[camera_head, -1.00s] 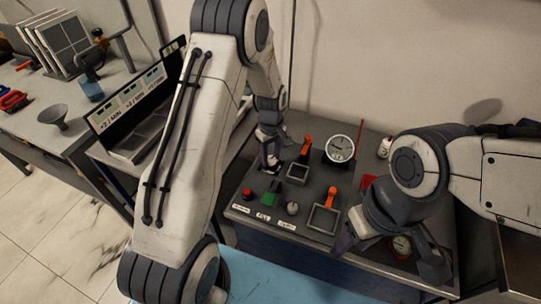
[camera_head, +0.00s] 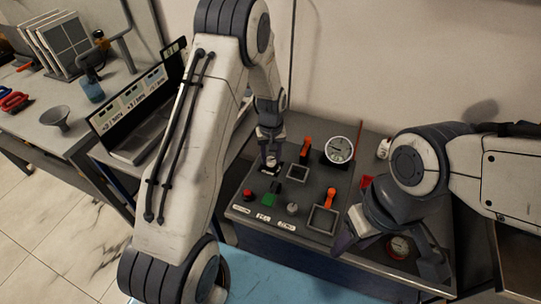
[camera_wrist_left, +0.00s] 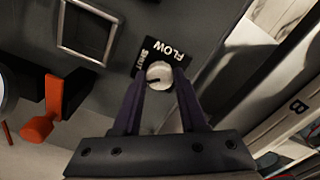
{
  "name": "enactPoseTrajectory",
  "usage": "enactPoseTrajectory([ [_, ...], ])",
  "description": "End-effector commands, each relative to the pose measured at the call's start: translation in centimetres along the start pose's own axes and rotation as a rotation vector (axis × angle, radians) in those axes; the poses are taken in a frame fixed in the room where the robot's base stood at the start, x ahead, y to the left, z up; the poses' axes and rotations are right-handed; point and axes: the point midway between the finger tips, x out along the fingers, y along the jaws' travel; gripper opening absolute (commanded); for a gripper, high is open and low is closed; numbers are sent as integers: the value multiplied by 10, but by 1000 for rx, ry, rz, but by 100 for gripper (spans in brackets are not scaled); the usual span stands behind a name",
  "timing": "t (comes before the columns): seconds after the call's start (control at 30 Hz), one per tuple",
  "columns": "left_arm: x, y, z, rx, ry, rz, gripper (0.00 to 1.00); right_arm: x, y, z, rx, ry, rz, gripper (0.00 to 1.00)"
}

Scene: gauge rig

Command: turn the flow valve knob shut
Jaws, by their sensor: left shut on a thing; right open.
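The flow valve knob (camera_wrist_left: 159,75) is a small round pale knob with a dark pointer line, on a black plate (camera_wrist_left: 178,48) lettered FLOW and SHUT. In the left wrist view the two fingers of my left gripper (camera_wrist_left: 160,88) stand on either side of the knob, shut on it. In the head view my left gripper (camera_head: 270,163) is down at the rear left of the panel, and hides most of the knob. My right gripper (camera_head: 392,250) is open and empty above the panel's right front, near a small dial.
A white gauge (camera_head: 339,149) stands behind. A laptop-like display (camera_head: 130,105) is at the left.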

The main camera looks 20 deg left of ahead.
Motion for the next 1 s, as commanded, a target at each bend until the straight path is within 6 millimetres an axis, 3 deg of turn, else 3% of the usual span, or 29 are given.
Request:
enactPoseTrajectory([
  [0.5,-2,0,-1,467,1,0,0,-10,-1,-1,0,0,0,50],
  [1.0,-1,0,-1,704,3,0,0,-13,-1,-1,0,0,0,50],
])
